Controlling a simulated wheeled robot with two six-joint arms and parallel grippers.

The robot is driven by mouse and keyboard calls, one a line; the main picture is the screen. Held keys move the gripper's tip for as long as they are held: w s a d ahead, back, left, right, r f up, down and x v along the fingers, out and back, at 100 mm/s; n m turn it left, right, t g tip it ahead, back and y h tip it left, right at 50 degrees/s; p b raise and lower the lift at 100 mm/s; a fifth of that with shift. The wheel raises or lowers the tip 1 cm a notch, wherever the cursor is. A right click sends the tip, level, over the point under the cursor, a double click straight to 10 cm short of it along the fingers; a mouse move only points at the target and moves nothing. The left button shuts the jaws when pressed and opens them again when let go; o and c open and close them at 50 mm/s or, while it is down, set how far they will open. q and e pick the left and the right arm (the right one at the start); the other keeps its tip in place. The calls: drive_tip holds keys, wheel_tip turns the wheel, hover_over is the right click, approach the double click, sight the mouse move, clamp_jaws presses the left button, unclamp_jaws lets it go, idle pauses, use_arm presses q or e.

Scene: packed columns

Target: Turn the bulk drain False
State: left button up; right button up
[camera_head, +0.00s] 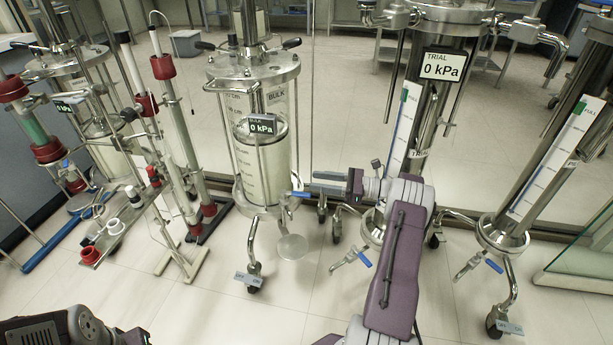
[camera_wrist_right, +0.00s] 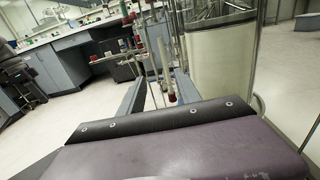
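The bulk vessel (camera_head: 262,165) is a clear cylinder with steel lids and a BULK tag, standing at centre in the head view. Its display (camera_head: 262,124) reads 0 kPa. A drain valve with a blue handle (camera_head: 300,194) sits at its lower right. My right gripper (camera_head: 318,184) points left beside this handle, its fingertips close to it; I cannot tell whether they touch. The finger gap is unclear.
The trial column (camera_head: 398,130) and another steel column (camera_head: 540,160) stand to the right, with blue-handled valves (camera_head: 364,258) low down. A rack of red-capped tubes (camera_head: 180,130) stands left of the bulk vessel. The floor (camera_head: 215,310) in front is mostly clear.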

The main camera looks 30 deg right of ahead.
drive_tip(key=shift+s+d+r+p, duration=0.2)
drive_tip(key=shift+s+d+r, duration=0.2)
drive_tip(key=shift+s, duration=0.2)
drive_tip(key=shift+s+d+r+p, duration=0.25)
drive_tip(key=shift+s+r, duration=0.1)
drive_tip(key=shift+s, duration=0.2)
